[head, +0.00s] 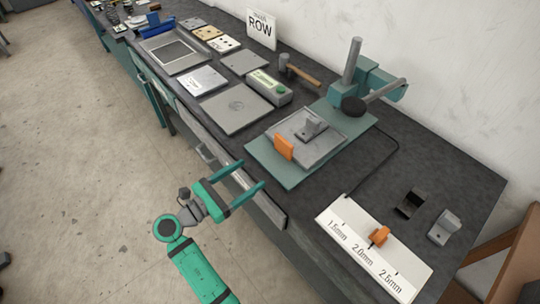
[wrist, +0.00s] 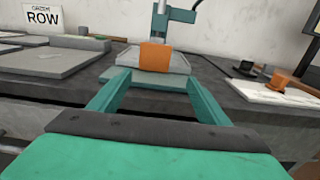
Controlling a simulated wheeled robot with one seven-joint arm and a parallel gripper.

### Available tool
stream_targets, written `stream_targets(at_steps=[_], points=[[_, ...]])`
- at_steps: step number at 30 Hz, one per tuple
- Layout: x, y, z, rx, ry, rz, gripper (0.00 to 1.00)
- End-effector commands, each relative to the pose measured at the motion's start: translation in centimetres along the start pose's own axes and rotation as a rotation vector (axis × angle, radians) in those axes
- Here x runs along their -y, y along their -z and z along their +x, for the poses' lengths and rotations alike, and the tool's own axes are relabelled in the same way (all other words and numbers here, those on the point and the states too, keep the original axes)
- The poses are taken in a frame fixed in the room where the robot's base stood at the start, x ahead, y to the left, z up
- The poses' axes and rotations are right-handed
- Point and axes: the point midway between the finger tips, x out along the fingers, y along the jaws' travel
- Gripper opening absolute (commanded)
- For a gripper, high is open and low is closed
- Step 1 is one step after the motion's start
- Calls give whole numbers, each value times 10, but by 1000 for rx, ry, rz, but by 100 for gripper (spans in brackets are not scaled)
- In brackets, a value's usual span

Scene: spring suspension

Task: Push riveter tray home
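The riveter tray (head: 322,149) is a flat grey plate lying on the riveter's teal base (head: 268,166). An upright orange block (head: 284,147) stands at its front edge, and a small grey bracket (head: 311,127) sits on it. The tray lies in front of the riveter's dark round head (head: 353,107). My gripper (head: 252,175) is open and empty, in front of the bench edge and apart from the tray. In the wrist view my gripper (wrist: 159,77) frames the orange block (wrist: 155,58) between its spread fingers; the block stands farther off. The block hides the bracket there.
Left of the riveter are a grey plate (head: 237,109), a boxed device with a green button (head: 268,87) and a hammer (head: 303,75). A white thickness gauge board (head: 355,252) lies to the right. A drawer front with handle (head: 207,153) is below the bench edge.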

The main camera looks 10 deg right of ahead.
Motion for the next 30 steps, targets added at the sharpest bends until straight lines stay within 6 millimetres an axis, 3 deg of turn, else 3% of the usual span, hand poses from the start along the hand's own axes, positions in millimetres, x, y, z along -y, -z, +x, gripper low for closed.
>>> stream_targets(at_steps=[6, 19, 30], points=[[-8, -14, 33, 3, 5, 2, 81], [-10, -20, 66, 8, 5, -6, 81], [-10, -20, 129, 8, 6, -6, 81]])
